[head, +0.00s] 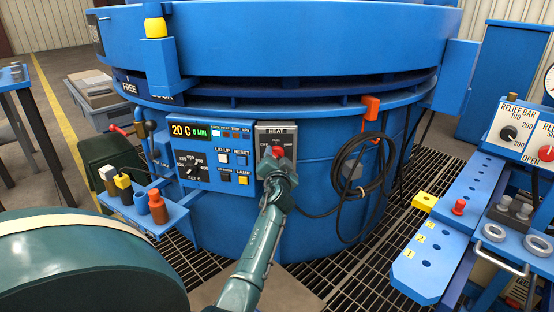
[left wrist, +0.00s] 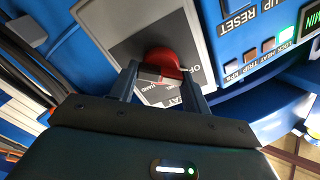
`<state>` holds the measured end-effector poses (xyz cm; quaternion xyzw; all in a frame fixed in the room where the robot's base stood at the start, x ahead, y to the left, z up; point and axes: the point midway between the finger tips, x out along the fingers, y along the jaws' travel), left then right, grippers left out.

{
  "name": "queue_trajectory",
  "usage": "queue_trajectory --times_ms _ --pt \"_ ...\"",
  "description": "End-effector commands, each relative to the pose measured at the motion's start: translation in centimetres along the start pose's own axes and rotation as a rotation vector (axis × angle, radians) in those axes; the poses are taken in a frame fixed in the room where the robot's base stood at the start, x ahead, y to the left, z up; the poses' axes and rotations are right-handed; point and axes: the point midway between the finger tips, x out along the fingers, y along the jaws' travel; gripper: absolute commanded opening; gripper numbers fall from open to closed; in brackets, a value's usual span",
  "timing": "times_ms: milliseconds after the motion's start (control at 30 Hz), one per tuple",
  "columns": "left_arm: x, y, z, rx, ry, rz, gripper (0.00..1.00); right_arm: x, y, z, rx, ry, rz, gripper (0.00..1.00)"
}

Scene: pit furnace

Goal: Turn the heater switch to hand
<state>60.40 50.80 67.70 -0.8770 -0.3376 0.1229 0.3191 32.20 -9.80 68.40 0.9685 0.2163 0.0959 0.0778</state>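The heater switch is a red knob (head: 277,151) on a grey plate (head: 262,133) marked HEAT, on the front of the blue furnace. In the left wrist view the red knob (left wrist: 165,62) sits on the grey plate (left wrist: 112,48), with OFF and HAND lettering partly visible beside it. My left gripper (head: 276,160) is at the switch, covering the plate's lower part in the head view. In the left wrist view the left gripper (left wrist: 160,76) has its two fingers apart, one on each side of the knob, with narrow gaps showing. My right gripper is not in view.
A control panel (head: 211,186) with display, dial and buttons adjoins the switch on the left. A coiled black cable (head: 343,172) hangs to the right. A tool shelf (head: 140,209) stands out at left, and a blue bench (head: 441,243) at right. Floor grating lies below.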

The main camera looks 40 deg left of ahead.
Motion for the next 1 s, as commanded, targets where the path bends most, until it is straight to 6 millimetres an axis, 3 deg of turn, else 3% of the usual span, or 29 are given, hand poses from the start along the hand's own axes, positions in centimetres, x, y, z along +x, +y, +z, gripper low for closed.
queue_trajectory --times_ms 233,667,1000 --pt "0.0 0.04 0.02 0.0 0.0 0.001 0.25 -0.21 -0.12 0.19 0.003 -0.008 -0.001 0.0" --pt "0.02 -0.03 0.03 0.097 0.0 0.0 0.24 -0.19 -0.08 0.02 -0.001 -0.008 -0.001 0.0" --pt "0.04 0.0 -0.02 0.379 0.0 0.0 0.24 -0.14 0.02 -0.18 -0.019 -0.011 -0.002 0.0"
